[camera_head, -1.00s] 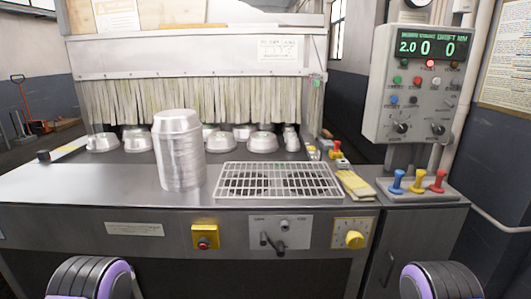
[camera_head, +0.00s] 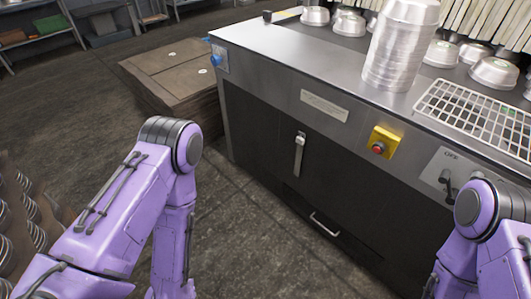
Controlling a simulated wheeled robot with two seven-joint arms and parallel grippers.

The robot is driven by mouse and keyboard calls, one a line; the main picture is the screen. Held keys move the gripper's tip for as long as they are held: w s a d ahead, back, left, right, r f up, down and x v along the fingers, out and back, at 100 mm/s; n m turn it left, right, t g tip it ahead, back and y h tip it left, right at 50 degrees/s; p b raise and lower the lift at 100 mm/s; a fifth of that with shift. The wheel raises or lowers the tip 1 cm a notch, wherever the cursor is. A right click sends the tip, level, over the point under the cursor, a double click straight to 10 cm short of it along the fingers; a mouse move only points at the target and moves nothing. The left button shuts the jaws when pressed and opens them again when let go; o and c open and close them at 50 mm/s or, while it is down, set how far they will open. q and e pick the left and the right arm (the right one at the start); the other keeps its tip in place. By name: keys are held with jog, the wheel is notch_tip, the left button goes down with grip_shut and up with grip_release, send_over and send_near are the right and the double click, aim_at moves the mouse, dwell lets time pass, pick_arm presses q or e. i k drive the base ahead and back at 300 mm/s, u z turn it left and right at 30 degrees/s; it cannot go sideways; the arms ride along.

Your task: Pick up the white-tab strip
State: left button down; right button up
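I cannot clearly make out a white-tab strip. A narrow pale upright piece (camera_head: 299,155) is on the dark front of the steel machine (camera_head: 290,75); it may be a handle or a strip, and I cannot tell which. My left arm comes in at the lower left, bends at a dark joint and runs down out of the picture. My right arm shows at the lower right edge. Both grippers are outside the view, so their state is hidden.
A tall stack of silver pans (camera_head: 400,45) stands on the machine top beside a white wire rack (camera_head: 478,115). A red button on a yellow box (camera_head: 383,142) is on the front. Brown flat sheets (camera_head: 165,68) are piled left of the machine. The floor (camera_head: 235,215) between is clear.

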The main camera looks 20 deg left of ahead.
aim_at(300, 141)
jog(key=u, duration=1.35)
jog(key=i, duration=1.8)
jog(key=z, duration=1.9)
